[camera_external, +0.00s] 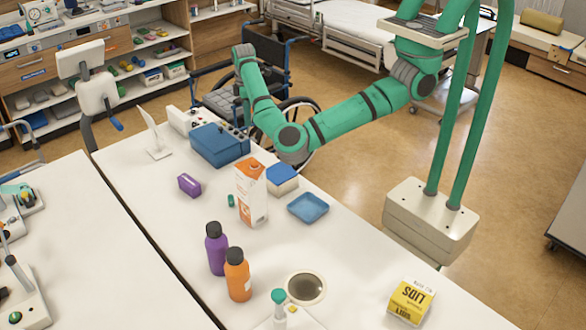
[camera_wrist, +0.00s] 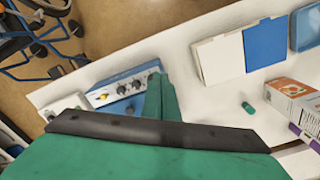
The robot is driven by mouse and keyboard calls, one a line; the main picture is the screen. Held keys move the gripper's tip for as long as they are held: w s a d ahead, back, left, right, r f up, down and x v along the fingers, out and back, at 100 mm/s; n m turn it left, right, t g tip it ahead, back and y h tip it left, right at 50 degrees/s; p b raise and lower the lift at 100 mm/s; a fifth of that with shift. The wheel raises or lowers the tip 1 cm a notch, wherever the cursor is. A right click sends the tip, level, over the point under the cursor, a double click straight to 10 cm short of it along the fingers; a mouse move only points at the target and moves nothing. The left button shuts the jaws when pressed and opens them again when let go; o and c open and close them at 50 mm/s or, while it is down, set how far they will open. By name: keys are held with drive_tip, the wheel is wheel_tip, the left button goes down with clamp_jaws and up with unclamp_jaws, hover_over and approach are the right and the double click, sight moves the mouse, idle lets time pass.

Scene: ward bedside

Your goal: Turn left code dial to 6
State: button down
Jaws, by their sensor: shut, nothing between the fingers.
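The blue box (camera_external: 213,147) stands near the far end of the white table, with small dark knobs just showing along its far side. In the wrist view its dial panel (camera_wrist: 113,98) shows a yellow knob (camera_wrist: 104,96) and a row of dark dials (camera_wrist: 137,84). The numbers are too small to read, and I cannot tell which dial is the left code dial. My gripper (camera_external: 243,115) hangs by the box's knob side. In the wrist view its green fingers (camera_wrist: 160,80) are shut and empty, beside the right end of the dial row. They hide part of the box.
A white device (camera_external: 183,120) stands beside the blue box, near a white stand (camera_external: 156,143). A carton (camera_external: 251,192), a white-and-blue box (camera_external: 283,186), a blue tray (camera_external: 308,214) and bottles (camera_external: 238,275) stand nearer. A wheelchair (camera_external: 220,105) stands beyond the table edge.

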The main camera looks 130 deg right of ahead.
sight(247, 139)
drive_tip(key=shift+r, duration=0.1)
drive_tip(key=shift+s+d+f+m, duration=0.1)
drive_tip(key=shift+d+f+m, duration=0.1)
drive_tip(key=shift+f+m, duration=0.85)
drive_tip(key=shift+w+d+f+m, duration=0.1)
drive_tip(key=shift+d+f+m, duration=0.05)
drive_tip(key=shift+f+m, duration=0.85)
drive_tip(key=shift+s+d+f+m, duration=0.1)
drive_tip(key=shift+d+f+m, duration=0.1)
drive_tip(key=shift+f+m, duration=0.8)
drive_tip(key=shift+w+a, duration=0.35)
drive_tip(key=shift+w, duration=0.3)
drive_tip(key=shift+a, duration=0.15)
wheel_tip(247, 139, up, 6)
drive_tip(key=shift+s+a, duration=0.15)
drive_tip(key=shift+a, duration=0.1)
